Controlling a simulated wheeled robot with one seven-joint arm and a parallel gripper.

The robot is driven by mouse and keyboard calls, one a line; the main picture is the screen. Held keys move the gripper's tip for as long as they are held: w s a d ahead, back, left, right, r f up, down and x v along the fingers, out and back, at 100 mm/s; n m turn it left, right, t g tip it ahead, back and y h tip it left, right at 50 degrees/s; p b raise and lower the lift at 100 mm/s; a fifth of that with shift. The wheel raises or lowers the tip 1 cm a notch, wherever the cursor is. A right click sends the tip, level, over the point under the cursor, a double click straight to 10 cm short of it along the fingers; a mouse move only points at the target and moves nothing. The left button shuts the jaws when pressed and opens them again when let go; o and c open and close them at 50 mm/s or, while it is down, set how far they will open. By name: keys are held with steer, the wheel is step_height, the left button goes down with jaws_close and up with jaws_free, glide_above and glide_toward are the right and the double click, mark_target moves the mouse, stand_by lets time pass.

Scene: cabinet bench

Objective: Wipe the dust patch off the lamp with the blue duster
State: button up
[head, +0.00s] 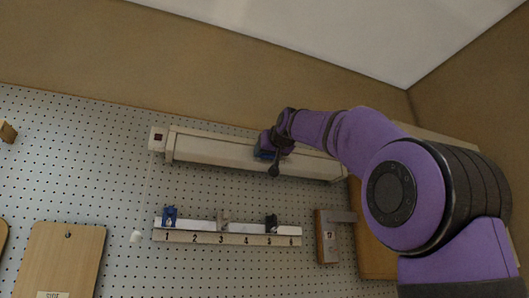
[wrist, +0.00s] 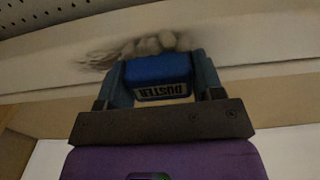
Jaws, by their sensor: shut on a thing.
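The lamp (head: 215,150) is a long pale bar fixed high on the pegboard wall. It also fills the upper part of the wrist view (wrist: 255,60). A grey-brown dust patch (wrist: 100,55) shows on its surface in the wrist view. My gripper (wrist: 155,85) is shut on the blue duster (wrist: 158,68), whose label reads DUSTER upside down. The duster's far end overlaps the dust patch in the picture; whether it touches the lamp I cannot tell. In the head view my gripper (head: 270,150) is at the lamp's right half, and the duster is mostly hidden by it.
Below the lamp is a numbered rail (head: 225,238) with several clips. A switch box (head: 157,139) sits at the lamp's left end, with a pull cord knob (head: 135,237) below. A wooden block with a handle (head: 328,236) and a wooden board (head: 60,255) are lower down.

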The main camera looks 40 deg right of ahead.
mark_target(292, 160)
steer(key=shift+s+d, duration=0.45)
steer(key=shift+d, duration=1.25)
steer(key=shift+s+d, duration=0.45)
steer(key=shift+d, duration=1.25)
steer(key=shift+s+d, duration=0.45)
steer(key=shift+d, duration=1.25)
steer(key=shift+w, duration=0.1)
steer(key=shift+w+a, duration=0.5)
steer(key=shift+a, duration=1.25)
steer(key=shift+w+a, duration=0.45)
steer(key=shift+a, duration=1.25)
steer(key=shift+w+a, duration=0.5)
steer(key=shift+a, duration=1.25)
steer(key=shift+w+a, duration=0.3)
steer(key=shift+a, duration=0.55)
steer(key=shift+w+a, duration=0.3)
steer(key=shift+a, duration=0.5)
steer(key=v, duration=0.6)
